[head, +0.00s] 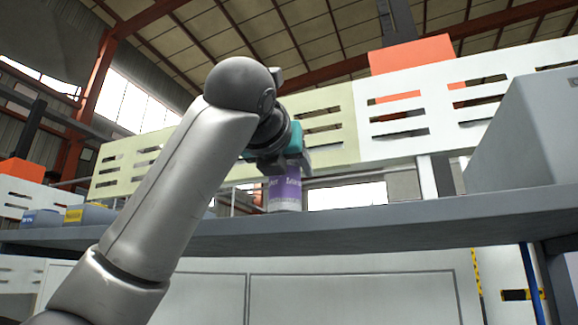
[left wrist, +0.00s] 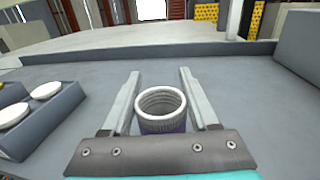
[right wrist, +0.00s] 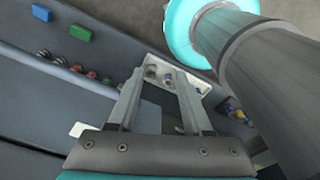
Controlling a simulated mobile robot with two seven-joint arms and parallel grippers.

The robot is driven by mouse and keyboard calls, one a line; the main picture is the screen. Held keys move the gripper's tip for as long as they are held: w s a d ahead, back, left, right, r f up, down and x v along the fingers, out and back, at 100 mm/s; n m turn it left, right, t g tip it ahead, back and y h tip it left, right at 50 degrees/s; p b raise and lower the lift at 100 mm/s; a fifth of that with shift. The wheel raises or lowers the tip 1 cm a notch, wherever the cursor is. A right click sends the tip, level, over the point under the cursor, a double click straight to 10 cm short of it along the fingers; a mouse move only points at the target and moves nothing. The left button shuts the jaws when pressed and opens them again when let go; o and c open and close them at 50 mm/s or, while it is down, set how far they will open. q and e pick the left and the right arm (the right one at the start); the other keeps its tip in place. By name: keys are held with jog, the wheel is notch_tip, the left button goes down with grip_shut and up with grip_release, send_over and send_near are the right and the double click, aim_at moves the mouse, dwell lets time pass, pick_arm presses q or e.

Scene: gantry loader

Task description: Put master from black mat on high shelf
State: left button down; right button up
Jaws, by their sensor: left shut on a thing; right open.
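The master looks like a purple can with a white lower band (head: 284,190), upright at the high shelf (head: 400,228). My left gripper (head: 283,164) is shut on it from above and behind my arm. In the left wrist view its open white rim (left wrist: 160,102) shows between the two fingers (left wrist: 160,74), over the grey shelf surface (left wrist: 245,105). Whether its base touches the shelf is hidden by the shelf edge. My right gripper (right wrist: 161,72) is open and empty, pointing down over a lower area. I cannot make out the black mat with certainty.
The left wrist view shows a tray with white round items (left wrist: 40,110). Below, a white tray (right wrist: 155,68) holds small parts.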

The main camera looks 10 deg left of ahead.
pick_arm(q)
jog(key=shift+f+b, duration=0.45)
jog(key=shift+f, duration=0.1)
jog(key=shift+c, duration=0.4)
grip_release()
jog(key=shift+f, duration=0.1)
jog(key=shift+s, duration=0.15)
